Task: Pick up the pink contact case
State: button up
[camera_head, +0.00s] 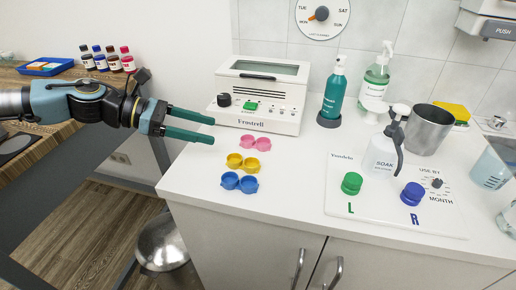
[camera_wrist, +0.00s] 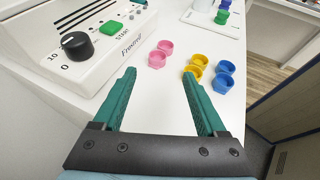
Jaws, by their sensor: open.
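The pink contact case (camera_head: 255,142) lies on the white counter in front of the Frostrell machine, as a pair of joined round cups. In the wrist view the pink case (camera_wrist: 160,54) lies beyond my fingertips, between their directions. My gripper (camera_head: 212,130) is open and empty, left of the pink case and apart from it. Its two green fingers (camera_wrist: 159,72) are spread in the wrist view. A yellow case (camera_head: 242,164) and a blue case (camera_head: 239,182) lie in front of the pink one in the head view.
The white Frostrell machine (camera_head: 262,92) stands close behind the pink case. A white mat (camera_head: 340,200) with green and blue caps lies to the right. The counter's left edge is near my gripper.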

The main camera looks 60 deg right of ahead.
aim_at(253, 141)
jog(key=x, duration=0.4)
jog(key=shift+s+d+f+p, duration=0.1)
jog(key=shift+s+d+p, duration=0.15)
jog(key=shift+p, duration=0.1)
jog(key=x, duration=0.2)
jog(key=p+x, duration=0.1)
jog(key=x, duration=0.1)
jog(key=shift+w+d+f, duration=0.1)
jog(key=shift+w+f, duration=0.05)
jog(key=shift+f, duration=0.15)
grip_shut()
